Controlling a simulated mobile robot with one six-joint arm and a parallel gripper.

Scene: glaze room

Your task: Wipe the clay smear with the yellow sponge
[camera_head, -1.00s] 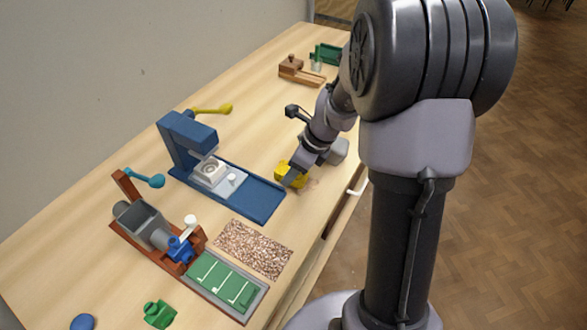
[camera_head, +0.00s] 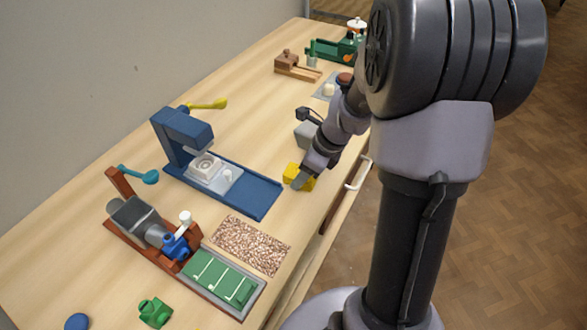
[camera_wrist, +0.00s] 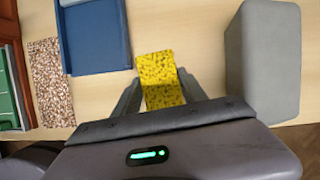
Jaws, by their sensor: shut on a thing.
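The yellow sponge (camera_head: 296,175) is at the front part of the bench top, to the right of the blue press. My gripper (camera_head: 303,181) is shut on the sponge. In the wrist view, the speckled yellow sponge (camera_wrist: 160,72) sits between the two grey fingers of my gripper (camera_wrist: 158,82) and sticks out past their tips. The sponge is at or close to the bench surface; I cannot tell if it touches. I cannot make out the clay smear in either current view; the sponge or gripper may cover it.
A grey block (camera_head: 304,133) stands close behind my gripper and at right in the wrist view (camera_wrist: 265,65). The blue press (camera_head: 240,190) is left of the sponge. A speckled mat (camera_head: 250,246) lies nearer. A white drawer handle (camera_head: 356,176) juts from the front edge.

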